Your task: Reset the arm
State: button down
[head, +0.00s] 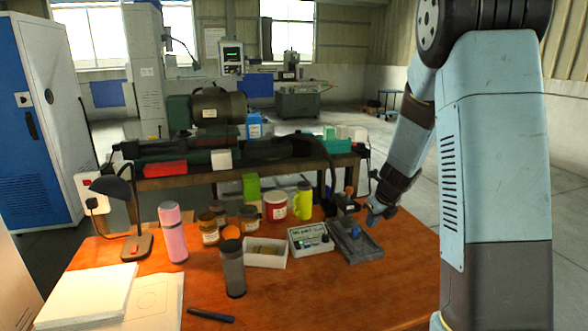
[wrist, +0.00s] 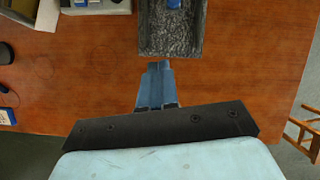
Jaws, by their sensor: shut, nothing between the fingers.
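My arm comes in from the right in the head view. My gripper (head: 376,216) hangs above the right part of the wooden table, close to the right edge of a grey tray (head: 362,254). In the wrist view my gripper (wrist: 158,68) shows its two blue fingers together with nothing between them. The tip lies just below the near end of the tray (wrist: 171,52) in that picture. A small blue piece (head: 355,229) sits in the tray and is cut off at the top of the wrist view.
On the orange-brown table (head: 300,301) stand a white control box (head: 311,240), an open white box (head: 264,262), a dark grey bottle (head: 233,274), a pink bottle (head: 173,236), several jars and a desk lamp (head: 119,188). The table's right front is clear.

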jog(key=s+a+r+n+y, duration=0.1)
jog(key=s+a+r+n, duration=0.2)
jog(key=s+r+n, duration=0.45)
jog(key=s+a+r+n, duration=0.2)
jog(key=s+r+n, duration=0.45)
jog(key=r, duration=0.25)
jog(key=s+r+n+h, duration=0.1)
jog(key=s+r+n, duration=0.2)
jog(key=s+n, duration=0.5)
jog(key=s+r+n+t+h, duration=0.1)
jog(key=s+r+n, duration=0.2)
jog(key=s+n, duration=0.5)
jog(key=s, duration=0.3)
jog(key=shift+n, duration=0.4)
